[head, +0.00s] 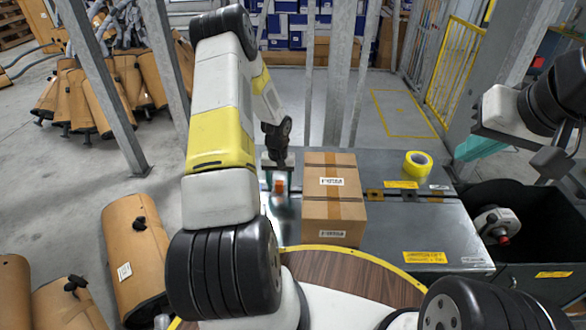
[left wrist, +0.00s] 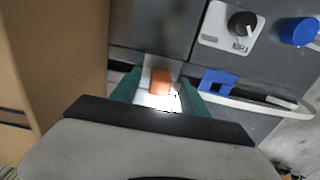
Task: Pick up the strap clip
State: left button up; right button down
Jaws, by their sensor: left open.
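A small orange piece that looks like the strap clip (left wrist: 160,80) lies between my left gripper's teal fingers in the left wrist view; it also shows as an orange spot in the head view (head: 279,186). A bright white patch lies just below it. My left gripper (left wrist: 158,92) is open, with one finger on each side of the piece and gaps between. In the head view my left gripper (head: 278,178) is low over the grey surface, left of the cardboard box. My right gripper (head: 480,147) is at the upper right, partly seen, away from the piece.
The taped cardboard box (head: 333,200) stands close beside my left gripper. A yellow tape roll (head: 418,164) lies on the grey bench (head: 400,235). A black bin (head: 540,235) is at the right. In the left wrist view, a blue bracket (left wrist: 217,81) and knob panel (left wrist: 228,25) lie right.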

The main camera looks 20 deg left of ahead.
pick_arm(q)
grip_shut()
